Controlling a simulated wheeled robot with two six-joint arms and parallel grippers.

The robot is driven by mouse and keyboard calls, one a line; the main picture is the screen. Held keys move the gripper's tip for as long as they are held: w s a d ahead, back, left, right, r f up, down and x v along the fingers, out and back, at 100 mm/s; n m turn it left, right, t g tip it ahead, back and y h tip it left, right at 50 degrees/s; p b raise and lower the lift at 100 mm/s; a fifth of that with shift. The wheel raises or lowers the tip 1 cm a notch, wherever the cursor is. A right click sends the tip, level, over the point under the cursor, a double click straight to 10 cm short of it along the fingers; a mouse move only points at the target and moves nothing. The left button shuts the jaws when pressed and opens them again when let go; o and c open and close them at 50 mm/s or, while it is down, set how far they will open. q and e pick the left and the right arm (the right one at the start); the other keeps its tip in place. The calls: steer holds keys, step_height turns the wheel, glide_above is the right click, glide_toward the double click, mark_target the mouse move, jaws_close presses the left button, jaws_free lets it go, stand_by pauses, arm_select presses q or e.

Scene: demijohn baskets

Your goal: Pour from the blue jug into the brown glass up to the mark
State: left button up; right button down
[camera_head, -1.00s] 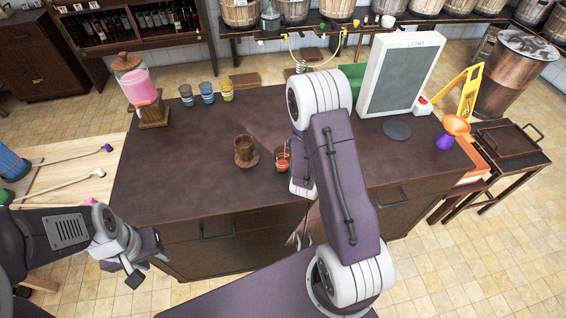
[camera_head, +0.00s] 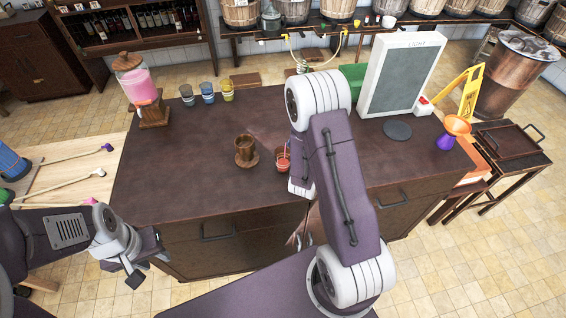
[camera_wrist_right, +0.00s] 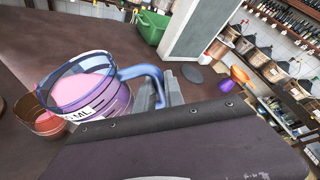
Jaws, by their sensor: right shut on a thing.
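The blue jug (camera_wrist_right: 92,88) shows in the right wrist view, with pink liquid inside and part of a volume marking on its side. My right gripper (camera_wrist_right: 163,95) is shut on its blue handle. The brown glass (camera_wrist_right: 42,122) stands just left of the jug's rim and holds reddish-pink liquid. In the head view the brown glass (camera_head: 283,160) stands on the counter, beside my right arm, which hides the jug and right gripper. The mark on the glass is too small to read. My left gripper (camera_head: 141,262) is open and empty, in front of the counter's left end.
Several coloured glasses (camera_head: 207,93) and a pink-filled dispenser (camera_head: 138,85) are at the back left. A light panel (camera_head: 400,75) and dark disc (camera_head: 397,130) are right. The counter's left part is clear.

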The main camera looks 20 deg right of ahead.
steer(key=shift+r, duration=0.15)
stand_by(0.7)
stand_by(1.6)
steer(key=shift+s+d+f+m+b, duration=0.15)
steer(key=shift+f+m+b, duration=0.15)
steer(key=shift+b, duration=0.45)
steer(key=shift+r, duration=0.15)
stand_by(0.9)
steer(key=shift+r+m+y, duration=0.3)
steer(key=shift+m+y, duration=0.1)
step_height(320, 180, up, 2)
steer(key=p, duration=0.2)
steer(key=m+y+p, duration=0.1)
steer(key=p, duration=0.2)
steer(key=shift+s+d+r+m+t, duration=0.1)
steer(key=shift+r+m+t, duration=0.05)
steer(key=shift+m+t, duration=0.2)
steer(key=shift+p, duration=0.3)
steer(key=shift+m+t, duration=0.25)
